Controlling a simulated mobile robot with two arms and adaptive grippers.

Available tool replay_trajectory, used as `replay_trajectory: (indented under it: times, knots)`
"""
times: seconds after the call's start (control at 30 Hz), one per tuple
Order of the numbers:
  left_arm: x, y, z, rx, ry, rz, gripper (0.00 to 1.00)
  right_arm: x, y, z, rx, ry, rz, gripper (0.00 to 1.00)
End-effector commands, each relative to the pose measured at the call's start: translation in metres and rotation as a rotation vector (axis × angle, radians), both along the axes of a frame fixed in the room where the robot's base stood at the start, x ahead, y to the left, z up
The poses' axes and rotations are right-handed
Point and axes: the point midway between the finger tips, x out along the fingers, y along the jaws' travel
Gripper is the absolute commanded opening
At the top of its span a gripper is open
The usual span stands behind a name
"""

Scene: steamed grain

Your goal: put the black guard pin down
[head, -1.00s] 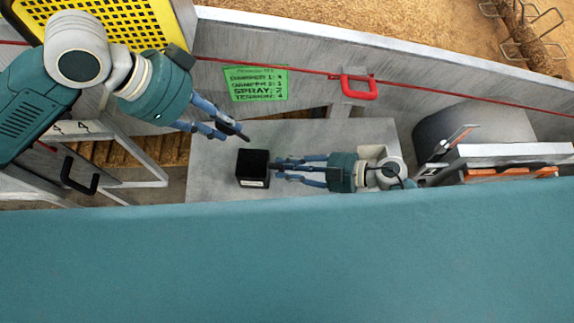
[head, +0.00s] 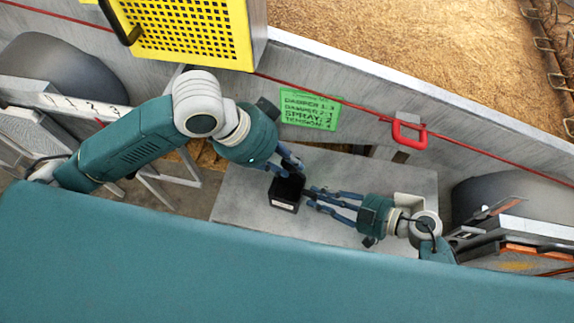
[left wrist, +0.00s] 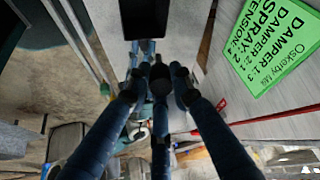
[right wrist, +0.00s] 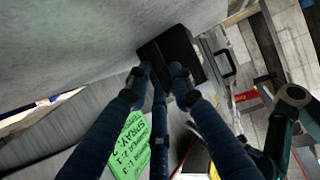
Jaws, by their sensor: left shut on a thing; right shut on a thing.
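My left gripper (head: 290,166) is shut on a small dark piece, which looks like the black guard pin (left wrist: 160,80); its fingers hide much of it. In the head view this gripper is just above and behind the black box (head: 286,194), which has a pale label on its front. The box also shows beyond the fingertips in the left wrist view (left wrist: 144,18). My right gripper (head: 312,196) comes from the right and is shut at the box's right side; in the right wrist view its fingertips meet the black box (right wrist: 180,50).
The box is over a grey metal table (head: 390,190), bare to the right and left. A grey wall behind carries a green note (head: 309,108), a red handle (head: 409,133) and a red line. A yellow perforated panel (head: 195,30) is upper left. A teal surface (head: 270,270) fills the front.

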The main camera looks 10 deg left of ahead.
Motion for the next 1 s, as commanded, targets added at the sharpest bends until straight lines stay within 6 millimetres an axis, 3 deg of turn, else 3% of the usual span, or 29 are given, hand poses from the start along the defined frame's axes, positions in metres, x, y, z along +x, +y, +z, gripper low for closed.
replay_trajectory:
  times: [0.17,0.9,0.93,1.0]
  knots:
    - [-0.001,0.000,-0.023,0.001,0.003,0.001,0.00,0.000,0.000,0.000,0.001,0.000,0.000,0.00]
    - [0.000,0.000,-0.035,0.000,0.000,0.000,0.00,0.000,0.000,0.000,0.001,0.000,0.000,0.00]
    - [0.000,0.000,-0.035,0.000,0.000,0.000,0.28,0.000,0.000,0.000,0.001,0.000,0.000,0.00]
    - [0.000,0.000,-0.035,0.000,0.000,0.000,0.41,0.000,0.000,0.000,0.001,0.000,0.000,0.00]
